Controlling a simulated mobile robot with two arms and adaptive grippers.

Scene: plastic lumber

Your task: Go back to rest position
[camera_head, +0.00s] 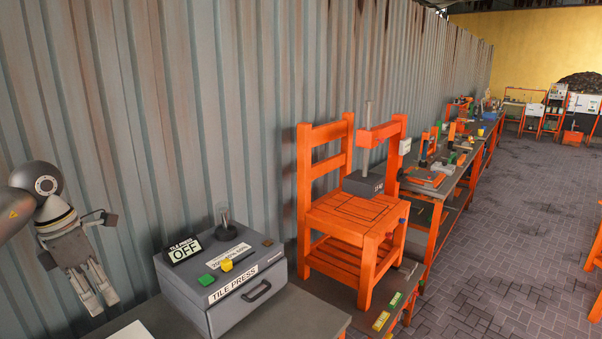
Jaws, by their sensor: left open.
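My left gripper (99,301) hangs at the left of the head view, pointing down, with its arm coming in from the left edge. It is open and empty, in front of the corrugated wall and left of the tile press. The tile press (215,311) is a grey box with a handle, a green button and a yellow knob, and a sign (184,249) on it reads "OFF". My right gripper is not in view.
The tile press stands on a dark workbench (300,315). An orange chair-like frame (322,240) with a grey weight (362,184) stands to its right. More cluttered benches (437,195) run along the corrugated wall (235,90). The paved floor (510,240) at right is mostly clear.

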